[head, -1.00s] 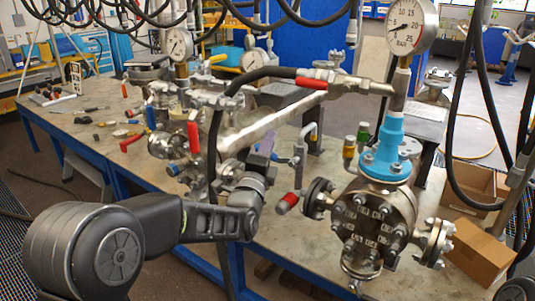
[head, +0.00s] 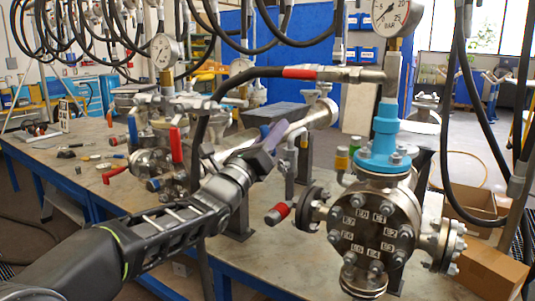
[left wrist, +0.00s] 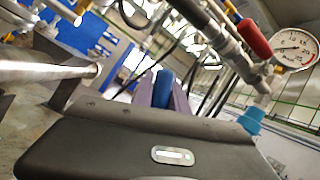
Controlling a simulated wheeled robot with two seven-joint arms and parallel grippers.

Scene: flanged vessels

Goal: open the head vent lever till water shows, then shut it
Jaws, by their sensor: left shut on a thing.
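My left gripper (head: 272,138) reaches over the bench, left of the front flanged vessel (head: 372,228) and just below the black hose with the red sleeve. In the left wrist view its purple fingers (left wrist: 163,95) are shut on a blue handle (left wrist: 163,86). The body this handle belongs to is hidden, so I cannot tell how far it is turned. The vessel has a light-blue neck (head: 385,138) and a pressure gauge (head: 396,14) on top; the gauge and neck also show in the left wrist view. No water is visible. My right gripper is out of view.
The red hose sleeve (head: 300,72) and pipe run close above my left gripper. A red-handled valve (head: 277,213) sticks out at the vessel's left. Other valves with red levers (head: 176,145) crowd the bench to the left. Cardboard boxes (head: 487,270) stand at right.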

